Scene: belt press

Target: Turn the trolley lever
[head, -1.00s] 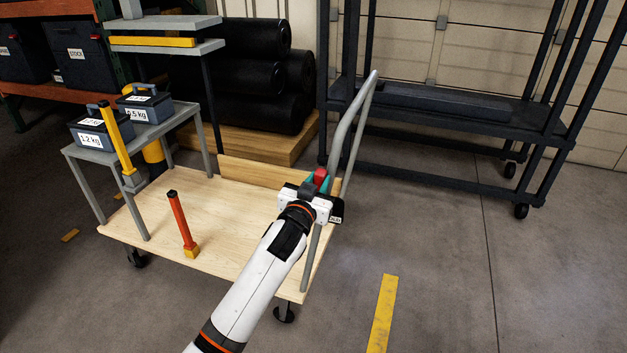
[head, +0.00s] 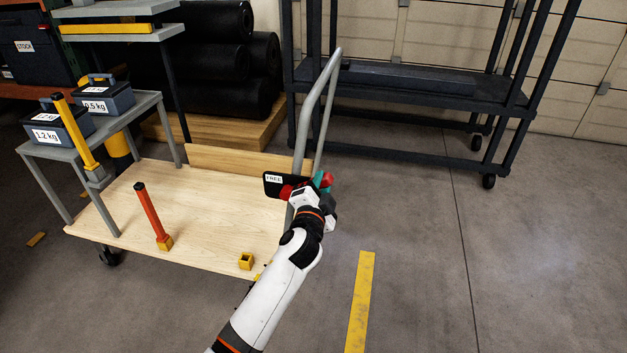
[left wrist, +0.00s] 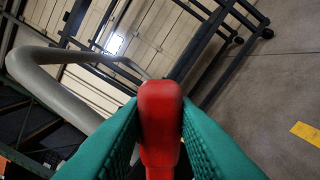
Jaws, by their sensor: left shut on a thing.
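The trolley (head: 200,220) has a light wooden deck and a grey tube handle (head: 303,115) at its right end. A black plate marked "FREE" (head: 273,179) is on the handle, with the red lever (head: 287,192) beside it. My left gripper (head: 323,181) has teal fingers and is shut on the lever. In the left wrist view the lever's red grip (left wrist: 160,115) stands between both teal fingers, and the grey handle tube curves at the left. In the head view my gripper hides part of the lever. My right gripper is not in view.
On the deck are an orange-red post (head: 151,212) and a small yellow socket (head: 246,261). A grey stand (head: 152,101) with labelled boxes is at the left. A dark rack (head: 430,88) stands behind. The floor at the right is clear apart from a yellow stripe (head: 359,300).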

